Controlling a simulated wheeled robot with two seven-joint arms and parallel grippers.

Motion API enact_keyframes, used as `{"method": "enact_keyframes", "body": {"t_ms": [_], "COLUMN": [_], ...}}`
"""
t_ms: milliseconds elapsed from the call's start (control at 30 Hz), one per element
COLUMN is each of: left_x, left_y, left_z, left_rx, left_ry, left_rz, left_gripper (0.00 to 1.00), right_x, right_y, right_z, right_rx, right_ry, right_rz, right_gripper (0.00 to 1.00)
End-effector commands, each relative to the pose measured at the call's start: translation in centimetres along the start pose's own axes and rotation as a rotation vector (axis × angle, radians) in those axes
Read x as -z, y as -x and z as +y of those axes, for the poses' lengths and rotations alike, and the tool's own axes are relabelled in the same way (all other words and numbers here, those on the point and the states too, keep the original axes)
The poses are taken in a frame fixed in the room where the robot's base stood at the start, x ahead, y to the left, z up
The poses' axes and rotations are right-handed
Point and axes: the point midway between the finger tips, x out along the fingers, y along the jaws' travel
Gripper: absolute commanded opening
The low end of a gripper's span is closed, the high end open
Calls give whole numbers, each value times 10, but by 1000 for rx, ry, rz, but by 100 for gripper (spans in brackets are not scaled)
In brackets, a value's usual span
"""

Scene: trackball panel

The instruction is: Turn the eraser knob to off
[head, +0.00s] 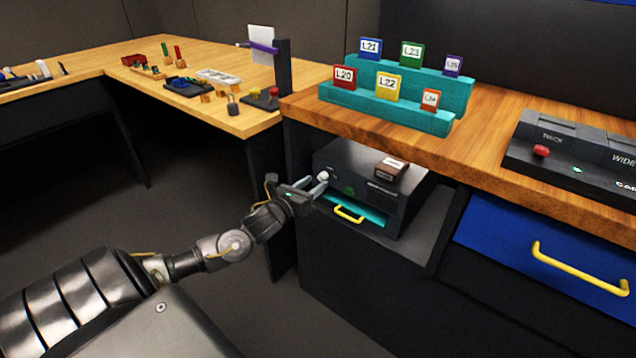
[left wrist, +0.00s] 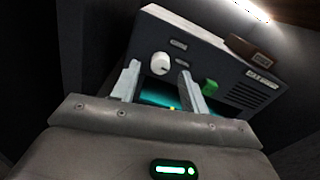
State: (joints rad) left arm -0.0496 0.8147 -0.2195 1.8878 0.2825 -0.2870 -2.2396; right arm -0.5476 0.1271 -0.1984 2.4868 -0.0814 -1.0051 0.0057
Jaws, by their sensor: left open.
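The eraser is a dark box (head: 393,203) in the open bay under the wooden counter. Its white knob (head: 323,176) is on the left of its front face, and a green button sits to the right of it. In the left wrist view the knob (left wrist: 160,64) shows a dark pointer line, with two small label plates beside it. My left gripper (head: 305,188) is open in front of the knob. In the left wrist view its fingers (left wrist: 157,80) stand on either side below the knob; I cannot tell whether they touch it. My right gripper is not in view.
A teal drawer with a yellow handle (head: 348,214) is low on the eraser's front. A brown labelled block (head: 390,170) lies on top of it. The counter edge (head: 400,140) overhangs the bay. A blue drawer (head: 540,262) is to the right. The floor at left is clear.

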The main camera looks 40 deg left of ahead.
Motion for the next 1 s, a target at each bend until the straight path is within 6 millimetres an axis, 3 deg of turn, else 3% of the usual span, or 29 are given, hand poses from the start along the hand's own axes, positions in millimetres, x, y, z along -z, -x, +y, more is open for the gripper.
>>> {"method": "enact_keyframes", "body": {"t_ms": [200,567,900,1000], "left_x": [1,0,0,0], "left_y": [-23,-27,-27,-27], "left_z": [0,0,0,0], "left_rx": [-1,0,0,0], "left_ry": [1,1,1,3], "left_rz": [0,0,0,0], "left_gripper": [45,45,0,0], "right_x": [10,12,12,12], "right_y": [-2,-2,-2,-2], "right_z": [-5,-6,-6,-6], "right_rx": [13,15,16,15], "right_ry": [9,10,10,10], "right_rz": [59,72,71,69], "right_gripper": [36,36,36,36]}}
